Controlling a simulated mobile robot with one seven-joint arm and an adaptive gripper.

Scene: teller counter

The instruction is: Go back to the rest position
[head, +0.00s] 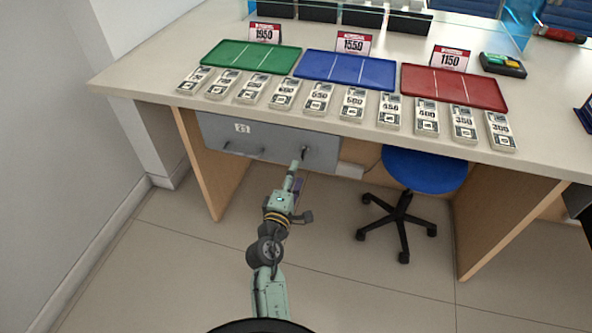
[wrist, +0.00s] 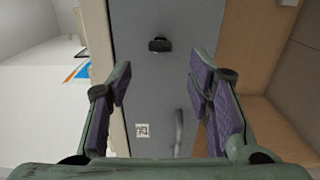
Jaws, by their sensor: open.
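My gripper (wrist: 160,80) is open and empty in the wrist view, its two purple-padded fingers spread wide. Between and beyond the fingers is the grey drawer front (wrist: 160,90), with a black knob (wrist: 160,45), a bar handle (wrist: 179,132) and a small label (wrist: 142,130). In the head view my gripper (head: 296,178) is in front of the right part of the grey drawer front (head: 275,147), just below the knob (head: 304,152). Whether a fingertip touches the drawer front cannot be told. The drawer looks shut.
The counter (head: 150,75) above holds green (head: 232,56), blue (head: 325,69) and red (head: 440,87) trays, price cards and a row of banknote bundles (head: 318,98). A blue stool (head: 424,170) stands right of my arm. Wooden panels flank the knee space. The floor in front is clear.

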